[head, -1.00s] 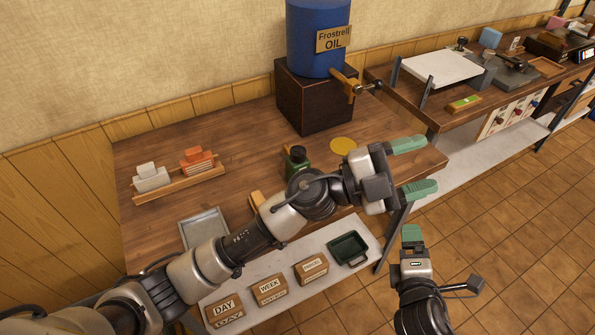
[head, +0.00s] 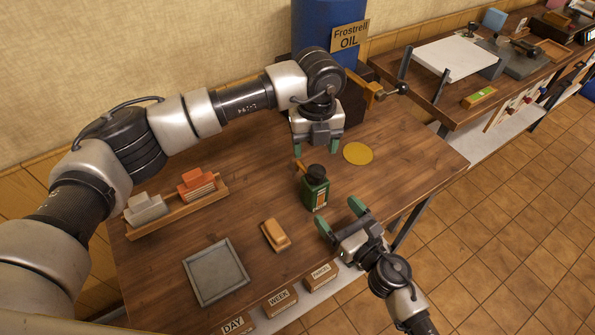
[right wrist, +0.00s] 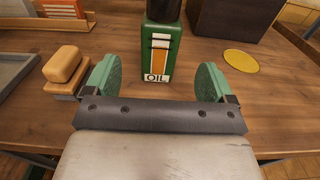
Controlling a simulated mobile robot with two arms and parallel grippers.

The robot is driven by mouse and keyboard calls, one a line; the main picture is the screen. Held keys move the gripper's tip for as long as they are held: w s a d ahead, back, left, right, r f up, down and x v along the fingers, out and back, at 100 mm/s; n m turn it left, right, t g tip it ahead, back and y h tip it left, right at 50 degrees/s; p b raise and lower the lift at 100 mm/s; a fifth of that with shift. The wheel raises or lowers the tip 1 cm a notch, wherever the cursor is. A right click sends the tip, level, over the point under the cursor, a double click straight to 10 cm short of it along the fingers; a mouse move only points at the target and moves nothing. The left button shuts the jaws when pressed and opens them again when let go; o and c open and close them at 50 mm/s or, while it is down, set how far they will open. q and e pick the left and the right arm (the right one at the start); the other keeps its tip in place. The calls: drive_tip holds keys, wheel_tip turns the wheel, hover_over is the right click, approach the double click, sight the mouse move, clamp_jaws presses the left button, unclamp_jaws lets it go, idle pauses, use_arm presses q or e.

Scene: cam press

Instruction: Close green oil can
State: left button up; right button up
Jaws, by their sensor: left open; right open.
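The green oil can (head: 314,191) stands upright on the wooden table, with a black top (head: 315,171) on it. In the right wrist view the can (right wrist: 160,45) shows an orange and white OIL label, and its top is cut off by the frame edge. My left gripper (head: 318,146) is open, pointing down just behind and above the can, apart from it. My right gripper (head: 340,217) is open at the table's front, just in front of the can. In the right wrist view its green fingers (right wrist: 157,80) flank the can's lower part without touching it.
A yellow disc (head: 357,153) lies right of the can. A tan block (head: 275,235) and a grey tray (head: 215,272) lie to the left. An orange and grey block rack (head: 178,208) is further left. The blue oil barrel (head: 312,35) with its tap stands behind.

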sight(308, 182)
use_arm(q)
drive_tip(key=shift+r, duration=0.1)
drive_tip(key=shift+s+d+r, duration=0.35)
drive_tip(key=shift+s+d, duration=0.25)
drive_tip(key=shift+s, duration=0.15)
use_arm(e)
drive_tip(key=shift+s+d+r, duration=0.3)
drive_tip(key=shift+s+d, duration=0.25)
drive_tip(key=shift+s, duration=0.15)
drive_tip(key=shift+w+a, duration=0.15)
use_arm(q)
drive_tip(key=shift+w+a+f, duration=0.15)
drive_tip(key=shift+w+a, duration=0.05)
drive_tip(key=shift+w, duration=0.05)
use_arm(e)
drive_tip(key=x, duration=1.1)
drive_tip(key=c, duration=1.6)
use_arm(q)
drive_tip(key=n, duration=0.4)
